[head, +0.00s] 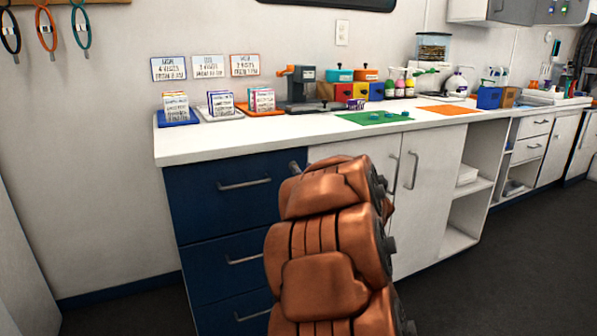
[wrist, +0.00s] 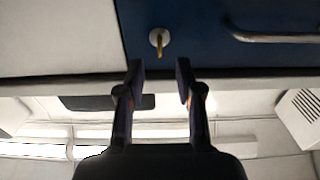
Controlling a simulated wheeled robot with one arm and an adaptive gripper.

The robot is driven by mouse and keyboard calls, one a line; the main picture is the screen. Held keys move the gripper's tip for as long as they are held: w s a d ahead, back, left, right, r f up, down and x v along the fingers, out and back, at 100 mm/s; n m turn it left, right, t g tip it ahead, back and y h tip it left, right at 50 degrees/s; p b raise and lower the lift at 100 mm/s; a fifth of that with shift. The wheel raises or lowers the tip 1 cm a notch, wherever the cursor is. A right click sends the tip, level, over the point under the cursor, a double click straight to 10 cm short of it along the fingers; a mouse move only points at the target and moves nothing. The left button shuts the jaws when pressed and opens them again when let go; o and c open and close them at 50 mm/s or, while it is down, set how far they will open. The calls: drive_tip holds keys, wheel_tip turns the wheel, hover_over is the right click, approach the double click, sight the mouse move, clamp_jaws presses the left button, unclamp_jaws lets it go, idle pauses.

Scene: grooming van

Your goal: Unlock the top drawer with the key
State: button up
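The top drawer (head: 215,205) is the dark blue front just under the white counter, and it is closed. Its metal handle (head: 245,184) also shows in the wrist view (wrist: 275,37). In the wrist view, a small brass-coloured key (wrist: 160,46) sticks out of a round silver lock (wrist: 155,36) on the blue drawer front (wrist: 195,50). My gripper (wrist: 160,76) is open and empty. Its two fingertips are apart, a little below the key in that picture and not touching it. In the head view my copper-coloured arm hides the gripper and the lock.
The white counter (head: 225,143) runs above the drawers, its edge close to my gripper in the wrist view. Card holders, a green mat (head: 372,118) and coloured boxes stand on it. Further blue drawers (head: 225,250) lie below. White cupboard doors (head: 430,190) are to the right.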

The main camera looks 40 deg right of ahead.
sight(298, 166)
drive_tip(key=shift+b+x, duration=0.5)
drive_tip(key=shift+x, duration=1.45)
clamp_jaws()
